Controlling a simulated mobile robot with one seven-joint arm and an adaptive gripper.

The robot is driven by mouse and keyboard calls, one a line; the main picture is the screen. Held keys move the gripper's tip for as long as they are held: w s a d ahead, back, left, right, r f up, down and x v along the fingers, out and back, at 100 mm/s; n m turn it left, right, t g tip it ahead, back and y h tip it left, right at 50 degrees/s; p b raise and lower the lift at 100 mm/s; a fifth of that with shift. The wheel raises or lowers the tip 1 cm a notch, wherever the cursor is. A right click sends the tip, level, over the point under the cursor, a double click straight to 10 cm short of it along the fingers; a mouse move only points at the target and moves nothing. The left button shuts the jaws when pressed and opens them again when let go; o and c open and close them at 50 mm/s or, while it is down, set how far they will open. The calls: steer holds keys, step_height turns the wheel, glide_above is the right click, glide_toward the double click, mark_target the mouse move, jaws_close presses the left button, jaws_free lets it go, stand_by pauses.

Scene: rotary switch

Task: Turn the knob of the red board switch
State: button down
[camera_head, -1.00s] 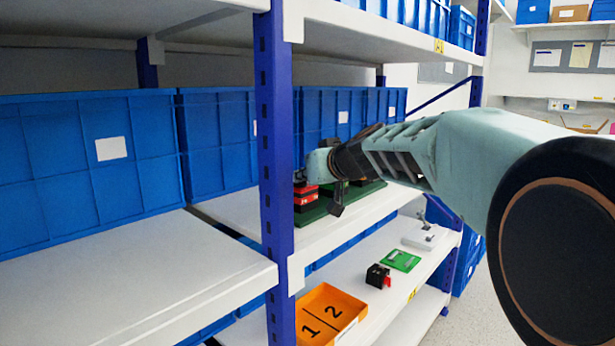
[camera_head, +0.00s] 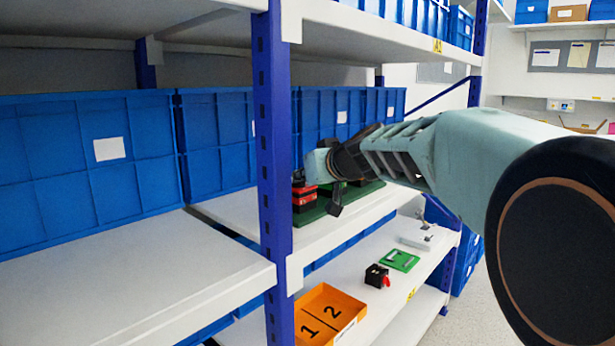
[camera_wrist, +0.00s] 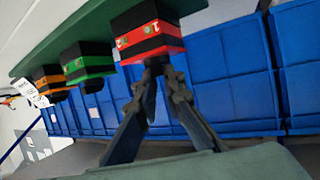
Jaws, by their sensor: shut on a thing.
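The red board switch (camera_wrist: 148,36) is a black block with a red band, marked 1, on a green board (camera_wrist: 85,28). It sits at one end of the row in the wrist view. My gripper (camera_wrist: 158,68) is shut on its knob, whose dark body is mostly hidden between the fingertips. In the head view the red switch (camera_head: 304,197) shows just right of the blue shelf post, with my gripper (camera_head: 299,180) at its top. A green-banded switch (camera_wrist: 88,66) and an orange-banded switch (camera_wrist: 48,80) stand beside it on the same board.
A blue shelf post (camera_head: 272,170) stands close left of the switch. Blue bins (camera_head: 225,135) line the back of the shelf. The lower shelf holds an orange tray (camera_head: 325,312), a small black-and-red object (camera_head: 377,276) and a green plate (camera_head: 401,260).

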steer(key=shift+s+a, duration=0.15)
steer(key=shift+a, duration=0.2)
steer(key=c, duration=1.9)
jaws_free()
steer(key=shift+d, duration=0.15)
steer(key=shift+s+d+r, duration=0.15)
steer(key=v, duration=0.7)
